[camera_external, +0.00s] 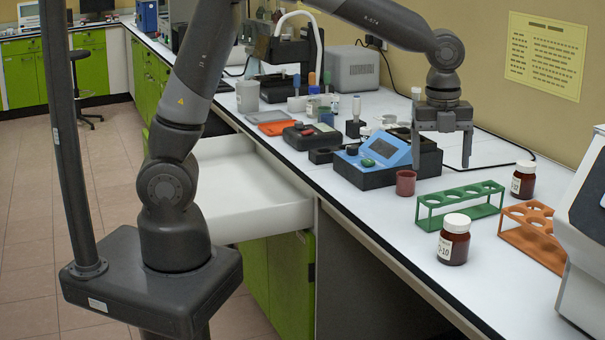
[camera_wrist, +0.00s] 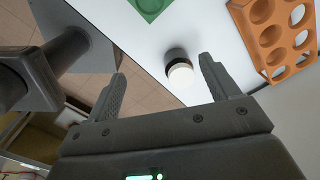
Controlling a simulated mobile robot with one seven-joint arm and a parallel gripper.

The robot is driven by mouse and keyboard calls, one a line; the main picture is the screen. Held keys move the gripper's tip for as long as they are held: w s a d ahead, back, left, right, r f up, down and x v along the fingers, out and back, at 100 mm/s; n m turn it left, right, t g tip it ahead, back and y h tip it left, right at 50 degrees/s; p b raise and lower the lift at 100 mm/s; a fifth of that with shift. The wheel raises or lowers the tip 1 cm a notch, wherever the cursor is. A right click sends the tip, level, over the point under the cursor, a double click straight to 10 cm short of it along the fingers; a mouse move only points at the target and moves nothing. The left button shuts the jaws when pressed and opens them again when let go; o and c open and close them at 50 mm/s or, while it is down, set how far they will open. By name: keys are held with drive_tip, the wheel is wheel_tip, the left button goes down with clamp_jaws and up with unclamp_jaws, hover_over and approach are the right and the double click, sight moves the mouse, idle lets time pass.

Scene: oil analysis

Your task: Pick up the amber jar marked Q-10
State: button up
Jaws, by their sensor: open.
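The amber jar marked Q-10 (camera_external: 453,243) stands upright near the bench's front edge, with a white lid and a label partly legible as "-10". My gripper (camera_external: 441,167) is open and empty, with its fingers pointing down, above the bench and behind and to the left of this jar. In the wrist view a white-lidded jar (camera_wrist: 180,74), apparently the same one, shows beyond my open fingers (camera_wrist: 162,70), closer to the right finger. A second amber jar (camera_external: 523,182) with a white lid stands farther back; its label is too small to read.
A green rack (camera_external: 460,205) stands behind the front jar, and an orange rack (camera_external: 535,235) to its right. A reddish cup (camera_external: 405,183) and a blue-topped device (camera_external: 385,155) are near my gripper. A white machine (camera_external: 585,250) stands at the right edge.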

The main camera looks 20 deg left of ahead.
sight(456, 220)
drive_tip(key=s+d+f+m, duration=0.1)
drive_tip(key=s, duration=0.1)
drive_tip(key=s+d+f+m, duration=0.1)
drive_tip(key=s+d, duration=0.1)
drive_tip(key=s+d+f+m, duration=0.1)
drive_tip(key=s, duration=0.1)
drive_tip(key=shift+s+d+m, duration=0.25)
drive_tip(key=shift+d+m, duration=0.05)
drive_tip(key=shift+d, duration=0.05)
wheel_tip(456, 220, down, 5)
drive_tip(key=shift+s+d+r, duration=0.1)
drive_tip(key=shift+s+r, duration=0.05)
drive_tip(key=shift+r, duration=0.05)
drive_tip(key=shift+w+d+f, duration=0.1)
drive_tip(key=shift+w+f, duration=0.05)
drive_tip(key=shift+f, duration=0.9)
drive_tip(key=shift+w+a+f, duration=0.1)
drive_tip(key=shift+w+f, duration=0.1)
drive_tip(key=shift+f, duration=0.8)
drive_tip(key=shift+w+d+f, duration=0.1)
drive_tip(key=shift+w+f, duration=0.05)
drive_tip(key=shift+f, duration=0.9)
drive_tip(key=c, duration=1.2)
drive_tip(key=shift+r, duration=0.1)
